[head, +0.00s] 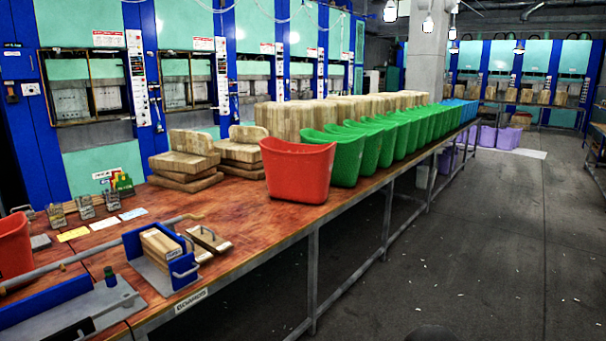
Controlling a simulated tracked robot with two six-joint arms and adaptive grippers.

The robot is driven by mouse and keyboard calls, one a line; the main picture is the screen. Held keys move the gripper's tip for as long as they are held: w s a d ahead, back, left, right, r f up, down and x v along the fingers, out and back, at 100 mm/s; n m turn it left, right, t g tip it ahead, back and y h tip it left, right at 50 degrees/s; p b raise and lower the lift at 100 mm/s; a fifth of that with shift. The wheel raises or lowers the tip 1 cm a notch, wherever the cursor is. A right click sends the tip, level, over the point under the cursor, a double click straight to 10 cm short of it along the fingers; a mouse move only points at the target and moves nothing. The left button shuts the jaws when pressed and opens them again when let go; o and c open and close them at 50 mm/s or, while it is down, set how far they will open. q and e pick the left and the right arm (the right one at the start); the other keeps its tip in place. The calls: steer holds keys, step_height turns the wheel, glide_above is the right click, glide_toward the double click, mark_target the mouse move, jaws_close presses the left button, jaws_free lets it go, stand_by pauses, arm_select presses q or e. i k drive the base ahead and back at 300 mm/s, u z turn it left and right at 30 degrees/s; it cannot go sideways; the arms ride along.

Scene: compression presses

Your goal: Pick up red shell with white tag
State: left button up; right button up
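A red shell (299,172), shaped like an open-topped bin, stands upright near the front edge of the long wooden table (262,235). It is at the near end of a row of green shells (345,158). A second red shell (14,245) is cut off by the left picture edge. I cannot make out a white tag on either one. Neither of my grippers shows in the head view.
Stacked wooden blocks (185,160) lie behind the red shell. A blue holder with a metal base (160,250), papers and small tools cover the table's near end. Blue shells (458,112) stand at the far end. Tall presses line the left wall.

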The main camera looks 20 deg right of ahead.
mark_target(305, 177)
steer(key=u, duration=0.9)
steer(key=i, duration=0.15)
steer(key=z, duration=3.75)
steer(key=k, duration=0.85)
steer(key=z, duration=0.65)
steer(key=k, duration=0.4)
steer(key=z, duration=0.4)
steer(key=i, duration=1.45)
steer(key=u, duration=0.9)
steer(key=i, duration=1.65)
steer(key=u, duration=0.9)
steer(key=i, duration=1.35)
steer(key=u, duration=0.85)
